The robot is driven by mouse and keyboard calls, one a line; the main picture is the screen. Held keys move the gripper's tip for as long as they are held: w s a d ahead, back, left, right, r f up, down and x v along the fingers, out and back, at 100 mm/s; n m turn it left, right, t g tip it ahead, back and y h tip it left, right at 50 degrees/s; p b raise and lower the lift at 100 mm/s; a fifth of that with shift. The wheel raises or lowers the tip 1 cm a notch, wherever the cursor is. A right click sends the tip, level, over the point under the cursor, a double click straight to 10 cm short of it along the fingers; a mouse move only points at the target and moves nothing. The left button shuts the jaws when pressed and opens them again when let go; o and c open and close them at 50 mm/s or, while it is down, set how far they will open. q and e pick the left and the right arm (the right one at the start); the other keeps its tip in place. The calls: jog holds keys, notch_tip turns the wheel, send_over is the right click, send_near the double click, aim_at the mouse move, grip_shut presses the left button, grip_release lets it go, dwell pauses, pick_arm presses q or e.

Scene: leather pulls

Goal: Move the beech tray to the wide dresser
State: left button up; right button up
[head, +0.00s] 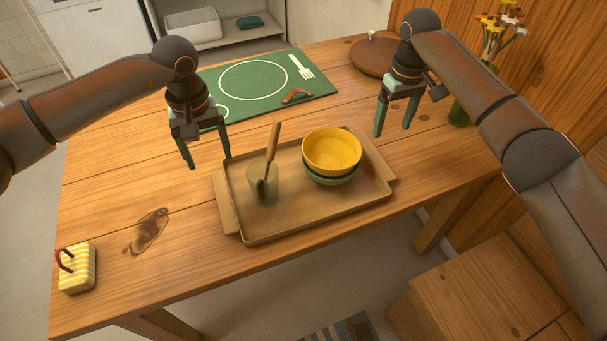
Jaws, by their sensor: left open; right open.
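The beech tray (285,225) lies on the wooden table near its front edge, with a flat handle at its left end and another at its right. It holds a greenish glass (262,190) with a wooden-handled utensil (273,142) standing in it, and a yellow bowl (332,150) stacked on a green bowl (330,178). My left gripper (208,162) is open and empty above the table, just behind the tray's left end. My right gripper (393,132) is open and empty, behind and above the tray's right end. I cannot make out the wide dresser for certain.
A green placemat (235,82) with a printed fork and a red-brown strap (296,96) lies behind. A round wooden board (375,56) and a flower vase (459,112) stand back right. A yellow striped block (77,270) sits front left. A wooden cabinet (480,290) is at lower right.

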aim_at(222, 192)
pick_arm(q)
notch_tip(222, 192, down, 12)
jog(key=shift+f, duration=0.25)
pick_arm(e)
notch_tip(222, 192, down, 12)
jog(key=shift+f, duration=0.25)
pick_arm(q)
grip_shut()
pick_arm(e)
grip_shut()
pick_arm(q)
jog(key=shift+r, duration=0.15)
pick_arm(e)
jog(key=shift+r, duration=0.1)
dwell(0.6)
